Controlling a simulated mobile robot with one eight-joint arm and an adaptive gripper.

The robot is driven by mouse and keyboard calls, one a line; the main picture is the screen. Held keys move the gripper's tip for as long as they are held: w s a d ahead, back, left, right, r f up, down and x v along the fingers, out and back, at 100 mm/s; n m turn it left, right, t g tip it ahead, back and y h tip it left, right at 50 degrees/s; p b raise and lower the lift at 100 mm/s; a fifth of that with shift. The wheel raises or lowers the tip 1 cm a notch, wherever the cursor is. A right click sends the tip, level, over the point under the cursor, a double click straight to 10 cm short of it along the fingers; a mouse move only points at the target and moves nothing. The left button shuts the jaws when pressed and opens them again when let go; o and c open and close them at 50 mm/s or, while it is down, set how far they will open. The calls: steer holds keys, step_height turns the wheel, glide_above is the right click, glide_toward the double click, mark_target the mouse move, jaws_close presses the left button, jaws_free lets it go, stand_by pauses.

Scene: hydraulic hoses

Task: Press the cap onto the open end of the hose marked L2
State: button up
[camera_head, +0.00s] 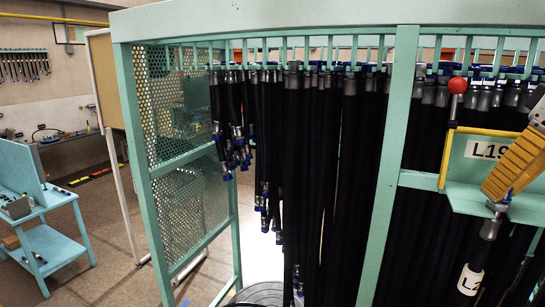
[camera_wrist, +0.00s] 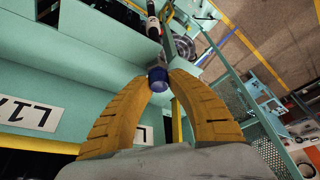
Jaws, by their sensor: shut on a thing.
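The black hose marked L2 (camera_head: 472,276) hangs at the lower right in the head view, its white label readable and its metal end pointing up. My gripper (camera_head: 498,196) is just above that end, its yellow fingers coming down from the upper right. In the wrist view my gripper (camera_wrist: 160,78) is shut on the blue cap (camera_wrist: 157,81). The hose (camera_wrist: 153,26) lies directly beyond the cap, with its metal end at or very near it. I cannot tell whether the cap is seated on the hose end. The cap is mostly hidden in the head view.
Many black hoses (camera_head: 310,150) hang in the teal rack. A blue cart (camera_head: 55,245) stands far left.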

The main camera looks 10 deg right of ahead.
steer(key=shift+f, duration=0.15)
stand_by(0.3)
steer(key=o, duration=0.8)
